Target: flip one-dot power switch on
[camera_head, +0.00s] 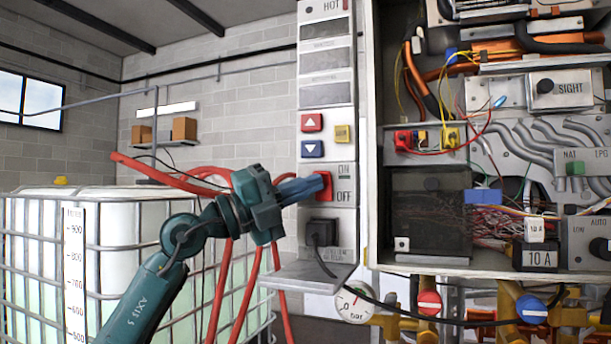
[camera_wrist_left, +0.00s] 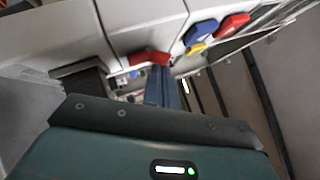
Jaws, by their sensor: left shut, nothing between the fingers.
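The red power switch (camera_head: 327,181) sits on the grey control panel, beside the printed words ON and OFF. My left gripper (camera_head: 318,186) comes in from the left with its fingers shut and empty. Its fingertips are at the switch and cover part of it; I cannot tell whether they touch. In the left wrist view the red switch (camera_wrist_left: 150,58) is just beyond the shut blue-grey fingers (camera_wrist_left: 166,88). No dot mark is readable, and the switch's on or off position is unclear. My right gripper is not in view.
Above the switch are a red up button (camera_head: 311,122), a blue down button (camera_head: 312,149) and a yellow button (camera_head: 342,133). Below is a black plug (camera_head: 321,232) with a cable. An open wired cabinet (camera_head: 368,130) stands to the right. Red hoses (camera_head: 232,290) hang behind my arm.

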